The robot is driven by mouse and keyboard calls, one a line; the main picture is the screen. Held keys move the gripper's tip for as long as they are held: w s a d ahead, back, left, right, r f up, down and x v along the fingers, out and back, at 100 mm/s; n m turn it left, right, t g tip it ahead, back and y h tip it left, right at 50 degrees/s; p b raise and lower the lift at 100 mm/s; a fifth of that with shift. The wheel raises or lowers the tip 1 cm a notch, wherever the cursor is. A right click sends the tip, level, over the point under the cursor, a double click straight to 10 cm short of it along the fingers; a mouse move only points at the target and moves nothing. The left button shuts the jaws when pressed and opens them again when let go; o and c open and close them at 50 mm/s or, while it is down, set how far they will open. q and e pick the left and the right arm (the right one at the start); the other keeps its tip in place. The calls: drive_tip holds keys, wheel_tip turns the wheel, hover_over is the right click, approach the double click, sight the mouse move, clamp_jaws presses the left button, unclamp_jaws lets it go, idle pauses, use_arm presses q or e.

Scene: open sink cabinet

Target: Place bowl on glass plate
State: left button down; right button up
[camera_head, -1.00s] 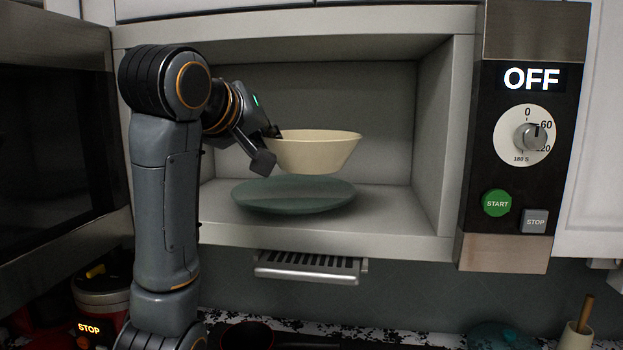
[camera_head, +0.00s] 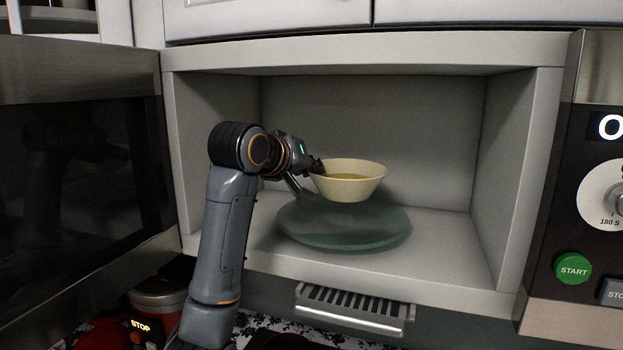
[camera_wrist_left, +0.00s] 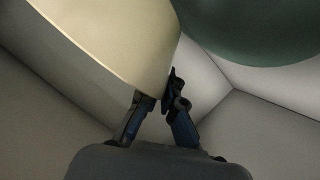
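The cream bowl (camera_head: 352,189), with yellow-green contents, is upright above the glass plate inside the microwave. My left gripper (camera_head: 314,178) is shut on its left rim. In the left wrist view the bowl (camera_wrist_left: 110,40) rises from the fingers (camera_wrist_left: 158,103), one on each side of its wall. The plate's edge also shows in the wrist view (camera_wrist_left: 255,30). A small gap seems to separate bowl and plate; contact cannot be told for sure. My right gripper is not in view.
The microwave's side walls (camera_head: 503,165) and ceiling enclose the bowl, with free room to its right. The open dark door (camera_head: 80,170) stands left of my arm. A control panel with a green START button (camera_head: 573,268) is on the right. A vent (camera_head: 355,310) hangs below.

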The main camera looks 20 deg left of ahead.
use_arm(q)
drive_tip(key=shift+w+a+f, duration=0.2)
drive_tip(key=shift+w, duration=0.05)
drive_tip(key=shift+w+a+f+p, duration=0.15)
drive_tip(key=shift+w+f+p, duration=0.15)
drive_tip(key=shift+f+p, duration=0.15)
drive_tip(key=f+p, duration=0.2)
drive_tip(key=shift+w+f, duration=0.2)
drive_tip(key=shift+f, duration=0.45)
drive_tip(key=shift+s+a+f, duration=0.1)
drive_tip(key=c, duration=1.5)
unclamp_jaws()
drive_tip(key=shift+f, duration=0.15)
drive_tip(key=shift+s, duration=0.1)
